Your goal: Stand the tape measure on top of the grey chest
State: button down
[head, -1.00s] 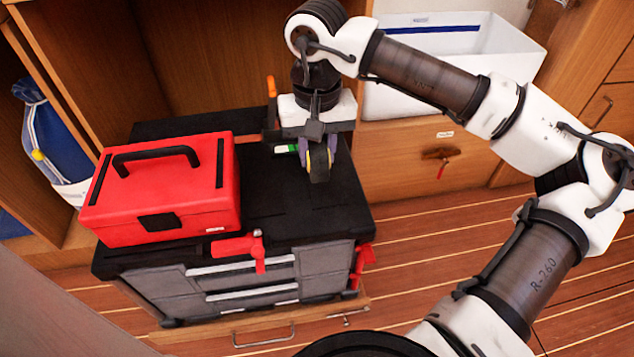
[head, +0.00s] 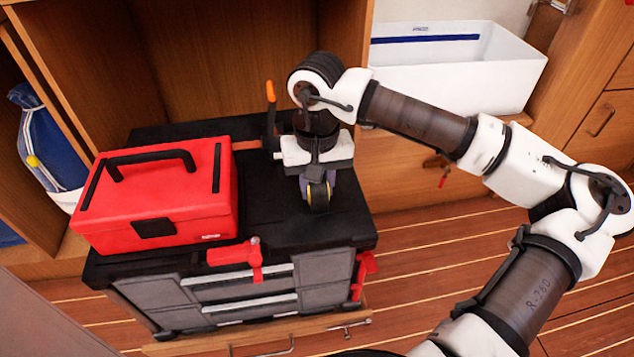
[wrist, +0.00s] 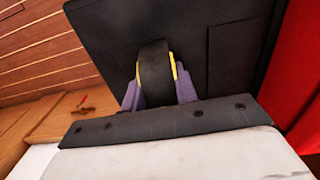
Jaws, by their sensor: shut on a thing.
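The tape measure (head: 319,197) is a small black and yellow thing, held upright between the purple-grey fingers of my gripper (head: 318,192). My gripper is shut on it. In the wrist view the tape measure (wrist: 154,75) shows a dark rounded edge with yellow sides, between the fingers of my gripper (wrist: 156,85). The grey chest (head: 262,225) has a black top and grey drawers. The tape measure is over the right part of this top, at or very close to its surface; I cannot tell whether it touches.
A red toolbox (head: 160,205) stands on the left of the chest top. A red clamp (head: 240,256) is at the front edge, and an orange-handled tool (head: 270,105) stands at the back. A white bin (head: 455,75) is behind on the right. The chest top between toolbox and gripper is clear.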

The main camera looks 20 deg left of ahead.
jog(key=c, duration=1.1)
grip_release()
notch_tip(320, 180, up, 12)
jog(key=p, duration=0.4)
jog(key=shift+r, duration=0.25)
